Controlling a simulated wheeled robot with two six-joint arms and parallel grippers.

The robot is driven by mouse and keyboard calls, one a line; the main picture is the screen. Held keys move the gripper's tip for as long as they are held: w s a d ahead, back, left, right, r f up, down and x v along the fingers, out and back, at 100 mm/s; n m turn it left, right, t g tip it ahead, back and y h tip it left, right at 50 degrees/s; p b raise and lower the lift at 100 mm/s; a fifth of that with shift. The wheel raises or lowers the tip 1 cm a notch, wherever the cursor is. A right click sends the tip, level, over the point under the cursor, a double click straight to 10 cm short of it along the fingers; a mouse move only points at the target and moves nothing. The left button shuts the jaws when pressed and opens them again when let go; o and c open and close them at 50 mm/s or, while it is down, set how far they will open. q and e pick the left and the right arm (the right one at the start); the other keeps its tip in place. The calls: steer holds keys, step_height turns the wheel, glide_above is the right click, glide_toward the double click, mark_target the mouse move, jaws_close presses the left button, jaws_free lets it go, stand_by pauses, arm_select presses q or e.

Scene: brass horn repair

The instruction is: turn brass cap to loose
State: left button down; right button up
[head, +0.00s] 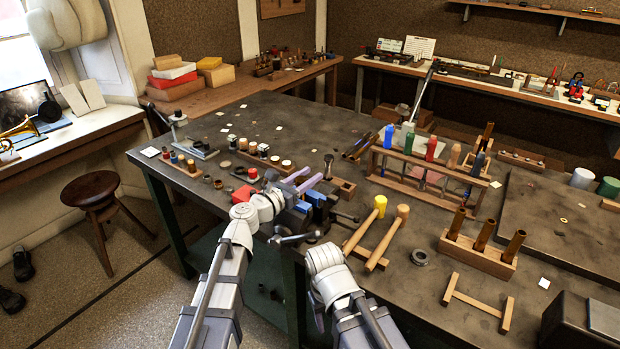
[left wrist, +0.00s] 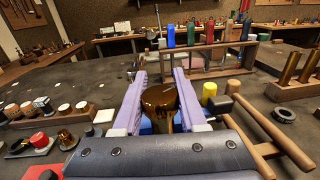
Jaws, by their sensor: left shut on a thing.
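The brass cap (left wrist: 160,98) stands between the two purple fingers of my left gripper (left wrist: 160,92) in the left wrist view, and they are shut on it. Blue vise jaws (left wrist: 146,127) show just below and beside the cap. In the head view my left gripper (head: 304,184) is at the near edge of the workbench, above the blue vise (head: 316,200); the cap is hard to make out there. Whether the cap has turned cannot be told. Of my right arm only links show in the head view; its gripper is not visible.
Two mallets, one with a yellow head (head: 380,203), lie right of the vise. A wooden rack (head: 425,172) with coloured handles stands behind them. A block with brass tubes (head: 478,255) is farther right. Small jars and a red tin (head: 243,194) lie left.

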arm_select(q)
steer(key=n+t+y, duration=0.1)
steer(key=y, duration=0.1)
steer(key=n+t+y, duration=0.2)
steer(key=n+y, duration=0.1)
steer(key=shift+w+a+y, duration=0.15)
steer(key=shift+a+y, duration=0.15)
steer(key=shift+a, duration=0.05)
steer(key=shift+w+a+n+t+y, duration=0.1)
steer(key=shift+n+t+y, duration=0.15)
steer(key=shift+n+y, duration=0.3)
steer(key=shift+a+n+t+y, duration=0.2)
steer(key=shift+n+y, duration=0.2)
steer(key=shift+y, duration=0.3)
steer(key=shift+w+a+n+t+y, duration=0.1)
steer(key=shift+n+t+y, duration=0.15)
steer(key=shift+n+y, duration=0.3)
steer(key=shift+y, duration=0.3)
steer(key=shift+c, duration=2.2)
jaws_free()
steer(key=shift+s+a, duration=0.1)
steer(key=shift+s, duration=0.05)
